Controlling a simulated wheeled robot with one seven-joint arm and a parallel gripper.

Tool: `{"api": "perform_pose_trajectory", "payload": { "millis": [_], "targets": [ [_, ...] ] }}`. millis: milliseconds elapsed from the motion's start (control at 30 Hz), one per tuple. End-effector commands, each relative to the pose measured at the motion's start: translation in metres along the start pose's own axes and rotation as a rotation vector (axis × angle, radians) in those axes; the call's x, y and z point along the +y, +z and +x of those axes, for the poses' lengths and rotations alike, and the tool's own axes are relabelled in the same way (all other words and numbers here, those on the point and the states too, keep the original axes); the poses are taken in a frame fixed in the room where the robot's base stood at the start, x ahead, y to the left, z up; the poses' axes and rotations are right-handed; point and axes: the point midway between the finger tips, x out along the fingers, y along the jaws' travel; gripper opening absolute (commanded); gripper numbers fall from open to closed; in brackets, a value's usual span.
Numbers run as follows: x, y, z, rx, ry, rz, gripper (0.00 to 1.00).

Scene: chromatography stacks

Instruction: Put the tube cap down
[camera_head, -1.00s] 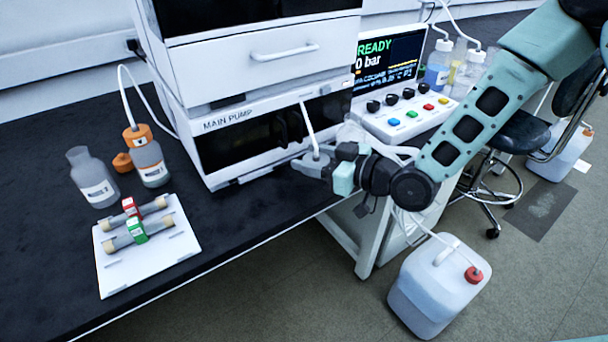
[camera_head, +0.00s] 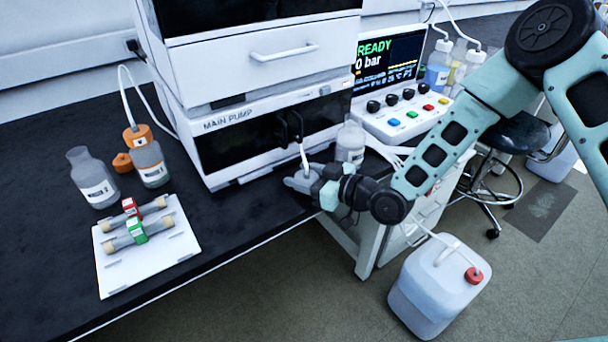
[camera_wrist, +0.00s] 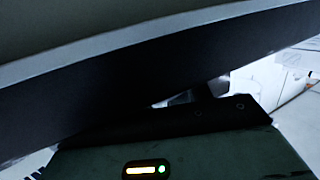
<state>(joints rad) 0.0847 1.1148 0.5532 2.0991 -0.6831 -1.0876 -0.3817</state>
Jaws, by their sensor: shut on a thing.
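My gripper (camera_head: 301,181) is low over the front right edge of the bench, in front of the pump's base. It is shut on the tube cap, which is mostly hidden between the fingers. A thin white tube (camera_head: 304,156) rises from the fingers. I cannot tell whether the cap touches the bench. In the wrist view a dark band with a pale edge fills most of the picture, and neither fingertips nor cap can be made out.
The main pump (camera_head: 240,140) stands just behind my gripper. A clear bottle (camera_head: 350,145) stands to the right. Bare bench (camera_head: 225,220) lies between. A jug (camera_head: 437,285) is on the floor.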

Motion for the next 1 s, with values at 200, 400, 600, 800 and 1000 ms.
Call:
{"api": "perform_pose_trajectory", "payload": {
  "millis": [200, 400, 600, 800, 1000],
  "targets": [
    [0.000, 0.002, 0.000, 0.000, 0.001, 0.000, 0.71],
    [0.000, 0.002, 0.000, 0.000, 0.001, 0.000, 0.71],
    [0.001, 0.000, -0.007, -0.001, 0.002, 0.000, 0.71],
    [0.001, 0.000, -0.044, -0.001, 0.003, 0.001, 0.71],
    [0.001, 0.000, -0.086, -0.001, 0.002, 0.002, 0.71]
  ]
}}
